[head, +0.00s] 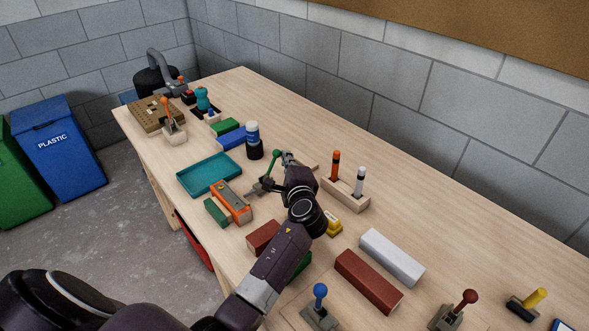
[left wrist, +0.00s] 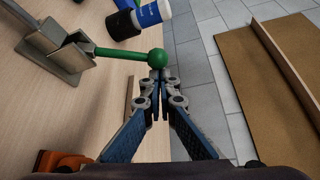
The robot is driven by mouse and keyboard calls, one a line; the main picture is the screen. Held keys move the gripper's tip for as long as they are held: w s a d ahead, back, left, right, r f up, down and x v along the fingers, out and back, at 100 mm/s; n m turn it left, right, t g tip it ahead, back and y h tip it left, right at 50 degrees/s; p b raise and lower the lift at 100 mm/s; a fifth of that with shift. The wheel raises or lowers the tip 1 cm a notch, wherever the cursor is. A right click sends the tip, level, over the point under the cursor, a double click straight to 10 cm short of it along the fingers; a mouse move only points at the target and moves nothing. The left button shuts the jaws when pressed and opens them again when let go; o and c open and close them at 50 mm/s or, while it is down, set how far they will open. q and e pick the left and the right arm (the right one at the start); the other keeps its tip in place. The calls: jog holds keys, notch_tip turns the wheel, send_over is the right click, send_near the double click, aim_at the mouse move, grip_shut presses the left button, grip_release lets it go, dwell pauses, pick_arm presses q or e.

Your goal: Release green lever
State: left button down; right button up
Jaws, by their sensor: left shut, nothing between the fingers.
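The green lever (head: 271,165) stands on a grey metal bracket (head: 261,187) in the middle of the table. In the left wrist view its green knob (left wrist: 157,57) is just beyond my fingertips, and its rod runs left to the bracket (left wrist: 57,50). My left gripper (head: 287,158) is shut and empty, right beside the knob; it also shows in the left wrist view (left wrist: 159,77). I cannot tell whether the fingertips touch the knob. My right gripper is in neither view.
A blue-and-white bottle (head: 253,140) stands behind the lever. A teal tray (head: 209,174) and an orange tool (head: 232,202) lie to the left. A wooden pen holder (head: 345,194) stands to the right. Painted blocks and a blue-knobbed lever (head: 320,305) are at the front.

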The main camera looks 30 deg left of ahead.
aim_at(276, 153)
pick_arm(q)
jog(key=s+a+n+t+b, duration=0.1)
jog(key=n+b, duration=0.1)
jog(key=b, duration=0.1)
jog(key=shift+s+a+r+y+b, duration=0.1)
jog(key=shift+s+y+b, duration=0.2)
jog(key=shift+s+y, duration=0.1)
jog(key=shift+s+r+n+t, duration=0.2)
jog(key=shift+s+n+t, duration=0.1)
jog(key=shift+n, duration=0.1)
jog(key=shift+s+a+r+b, duration=0.1)
jog(key=shift+s+r+b, duration=0.05)
jog(key=shift+r+b, duration=0.15)
jog(key=shift+s+a+r, duration=0.15)
jog(key=shift+s+r, duration=0.05)
jog(key=shift+s, duration=0.2)
jog(key=shift+s+a, duration=0.1)
jog(key=shift+s, duration=0.25)
jog(key=v, duration=0.7)
jog(key=shift+d, duration=0.25)
jog(key=shift+s, duration=0.15)
